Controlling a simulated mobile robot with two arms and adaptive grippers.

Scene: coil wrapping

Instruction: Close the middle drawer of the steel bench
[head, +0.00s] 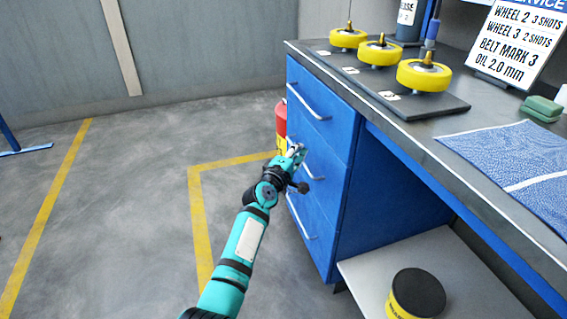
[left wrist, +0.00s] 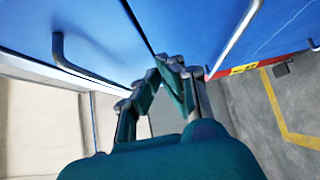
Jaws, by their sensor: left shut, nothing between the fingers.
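The steel bench (head: 400,130) has a blue drawer unit with three stacked drawers, each with a pale bar handle. The middle drawer (head: 333,163) looks about flush with its neighbours; I cannot tell if a small gap stays open. Its handle (head: 315,170) shows just right of my left gripper (head: 297,148). That gripper is shut and empty, at the drawer front, hiding part of it. In the left wrist view the shut fingers (left wrist: 170,66) are close to the blue fronts, near a dark seam between them; contact is unclear. My right gripper is out of view.
A red extinguisher (head: 281,122) stands behind the drawer unit. Yellow wheels (head: 424,76) on a dark board, a blue cloth (head: 510,160) and a sign (head: 515,45) are on the benchtop. A black-lidded tin (head: 417,292) sits on the low shelf.

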